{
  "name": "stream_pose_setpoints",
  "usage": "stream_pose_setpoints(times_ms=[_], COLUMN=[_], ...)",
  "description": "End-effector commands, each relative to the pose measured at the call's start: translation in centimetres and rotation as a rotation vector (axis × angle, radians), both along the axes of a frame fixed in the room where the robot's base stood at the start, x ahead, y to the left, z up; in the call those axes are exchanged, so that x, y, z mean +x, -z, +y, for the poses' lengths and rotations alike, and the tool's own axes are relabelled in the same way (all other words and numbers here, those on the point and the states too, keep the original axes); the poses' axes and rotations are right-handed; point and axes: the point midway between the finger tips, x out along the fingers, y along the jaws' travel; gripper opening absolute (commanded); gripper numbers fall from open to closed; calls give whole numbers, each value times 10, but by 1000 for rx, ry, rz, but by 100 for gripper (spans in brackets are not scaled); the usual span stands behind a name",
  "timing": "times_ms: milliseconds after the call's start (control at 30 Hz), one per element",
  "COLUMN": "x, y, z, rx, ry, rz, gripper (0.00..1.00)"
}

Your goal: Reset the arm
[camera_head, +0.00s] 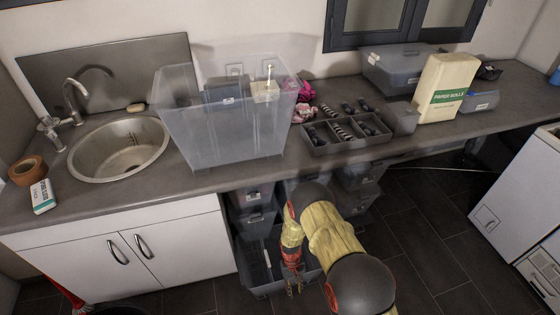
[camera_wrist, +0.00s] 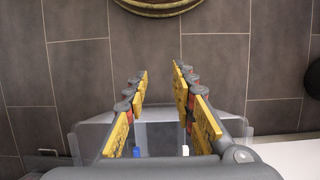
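My arm reaches down in front of the counter in the head camera view. My gripper (camera_head: 293,282) points down near the floor, by the open grey bin under the counter (camera_head: 262,272). In the wrist view my gripper (camera_wrist: 160,70) has its yellow-padded fingers apart. Only dark floor tiles (camera_wrist: 215,60) show between the fingertips. A clear bin edge (camera_wrist: 85,140) shows low in the wrist view, behind the fingers. Part of the under-counter bins is hidden by my arm.
The counter holds a sink (camera_head: 118,148), a large clear bin (camera_head: 225,140), a divided tray (camera_head: 345,132) and a paper rolls pack (camera_head: 445,88). White cupboards (camera_head: 130,252) stand left; a white machine (camera_head: 520,195) stands right.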

Motion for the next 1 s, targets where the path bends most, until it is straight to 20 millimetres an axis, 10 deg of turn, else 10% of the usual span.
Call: stream_pose_setpoints(times_ms=[567, 1000], x=[-2, -55], y=[-263, -441], z=[-29, -66], rx=[4, 36], ry=[61, 124], rz=[-14, -158], gripper=[26, 26])
